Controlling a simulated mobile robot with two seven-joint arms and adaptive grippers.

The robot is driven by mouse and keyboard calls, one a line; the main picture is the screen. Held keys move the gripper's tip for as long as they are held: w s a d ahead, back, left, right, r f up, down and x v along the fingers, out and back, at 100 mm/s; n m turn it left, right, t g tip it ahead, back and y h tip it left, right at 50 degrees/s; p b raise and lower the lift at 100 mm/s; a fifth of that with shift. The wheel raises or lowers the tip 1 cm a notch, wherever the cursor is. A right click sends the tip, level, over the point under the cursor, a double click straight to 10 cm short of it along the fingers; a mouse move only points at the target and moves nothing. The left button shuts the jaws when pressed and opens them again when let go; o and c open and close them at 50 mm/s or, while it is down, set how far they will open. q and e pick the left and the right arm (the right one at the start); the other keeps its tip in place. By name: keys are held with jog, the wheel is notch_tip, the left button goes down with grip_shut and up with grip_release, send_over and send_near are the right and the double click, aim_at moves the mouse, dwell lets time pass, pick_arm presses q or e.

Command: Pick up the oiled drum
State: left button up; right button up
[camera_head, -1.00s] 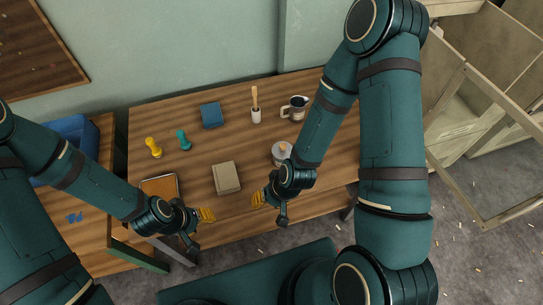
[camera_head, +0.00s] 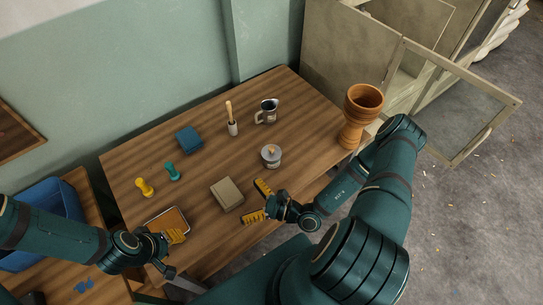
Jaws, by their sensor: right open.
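One goblet drum (camera_head: 354,132), orange-brown with a wide open bowl and a narrow waist, stands upright at the right end of the wooden table. Whether its surface is oiled I cannot tell. My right gripper (camera_head: 258,203) is open and empty at the table's front edge, left of the drum and well apart from it, with its yellow fingers beside a beige box. My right forearm lies between the gripper and the area in front of the drum. My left gripper (camera_head: 174,237) is over the front left of the table by a framed tray; its finger opening is unclear.
The table (camera_head: 310,115) also holds a beige box (camera_head: 226,194), a jar (camera_head: 271,157), a brush in a holder (camera_head: 232,122), a pitcher (camera_head: 267,111), a blue block (camera_head: 189,139), yellow (camera_head: 144,187) and teal (camera_head: 173,172) pieces, and a tray (camera_head: 167,221). An open cabinet door (camera_head: 455,100) is right.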

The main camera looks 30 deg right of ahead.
jog(key=w+d+f+m+t+h, duration=0.1)
jog(key=d+m+t+h, duration=0.25)
jog(key=d+h, duration=0.2)
jog(key=m+h, duration=0.7)
jog(key=h, duration=0.2)
send_near(271, 153)
jog(key=shift+n+t, duration=0.25)
jog(key=w, duration=0.2)
jog(key=w+d, duration=0.1)
jog(key=w, duration=0.1)
jog(key=shift+f, duration=0.35)
jog(key=shift+w+d+f+b, duration=0.1)
jog(key=shift+w+d+b, duration=0.05)
jog(key=shift+w, duration=0.9)
jog(key=shift+w+d+f+b, duration=0.1)
jog(key=shift+w+d+b, duration=0.05)
jog(key=shift+w, duration=0.85)
jog(key=shift+w+d+f+b, duration=0.1)
jog(key=shift+w+b, duration=0.05)
jog(key=shift+w, duration=0.9)
jog(key=c, duration=1.2)
